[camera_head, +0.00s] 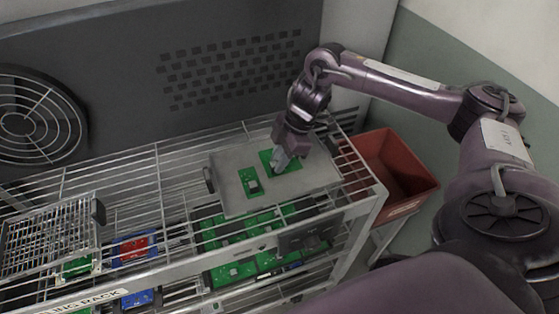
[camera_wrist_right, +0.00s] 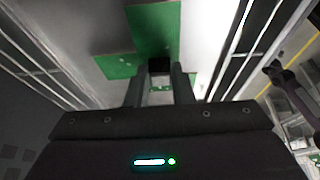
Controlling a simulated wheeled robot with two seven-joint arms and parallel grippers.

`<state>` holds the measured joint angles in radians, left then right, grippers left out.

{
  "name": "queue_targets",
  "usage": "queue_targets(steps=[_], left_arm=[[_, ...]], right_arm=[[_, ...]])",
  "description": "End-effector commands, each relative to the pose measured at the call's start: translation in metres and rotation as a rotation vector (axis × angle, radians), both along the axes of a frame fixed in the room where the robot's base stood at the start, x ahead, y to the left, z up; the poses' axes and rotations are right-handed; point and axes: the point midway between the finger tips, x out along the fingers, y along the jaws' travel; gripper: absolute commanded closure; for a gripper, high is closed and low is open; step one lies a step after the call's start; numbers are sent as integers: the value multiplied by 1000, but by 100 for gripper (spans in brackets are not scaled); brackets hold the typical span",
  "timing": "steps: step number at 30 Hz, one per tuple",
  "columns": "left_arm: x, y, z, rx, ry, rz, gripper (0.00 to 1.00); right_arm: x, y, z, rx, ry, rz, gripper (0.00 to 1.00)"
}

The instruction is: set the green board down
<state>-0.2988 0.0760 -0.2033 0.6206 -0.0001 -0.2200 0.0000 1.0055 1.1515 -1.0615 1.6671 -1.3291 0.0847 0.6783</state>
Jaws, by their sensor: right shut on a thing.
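My right gripper (camera_head: 279,160) is shut on a green board (camera_head: 267,156) over the right part of a grey flat tray (camera_head: 222,168). In the right wrist view the fingers (camera_wrist_right: 160,85) close on the near end of the green board (camera_wrist_right: 152,30). I cannot tell whether the held board touches the tray. A second green board (camera_head: 250,187) with a dark chip lies on the tray, to the left of the held one; it also shows in the right wrist view (camera_wrist_right: 117,66). My left gripper is not in view.
The tray rests on a wire rack (camera_head: 130,185). A red bin (camera_head: 405,175) stands at the right. A wire basket (camera_head: 50,240) sits at the left. Several green boards (camera_head: 232,272) and a blue-and-red board (camera_head: 133,250) lie lower down. A grey panel with a fan grille (camera_head: 35,120) stands behind.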

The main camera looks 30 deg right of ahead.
Motion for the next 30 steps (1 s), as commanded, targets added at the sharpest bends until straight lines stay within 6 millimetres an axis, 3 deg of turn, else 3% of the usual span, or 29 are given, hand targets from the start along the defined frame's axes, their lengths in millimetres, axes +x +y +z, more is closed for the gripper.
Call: queue_targets(steps=[4, 15, 16, 20, 30], left_arm=[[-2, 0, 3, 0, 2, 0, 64], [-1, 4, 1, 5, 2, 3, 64], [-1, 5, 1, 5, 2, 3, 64], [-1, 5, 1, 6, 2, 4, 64], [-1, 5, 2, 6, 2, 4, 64]], right_arm=[[0, 0, -13, 0, 1, 0, 100], [0, 0, -17, 1, 0, 0, 100], [0, 0, -17, 1, -2, 1, 76], [0, 0, -16, 0, -1, 0, 59], [0, 0, -13, 0, -1, 1, 57]])
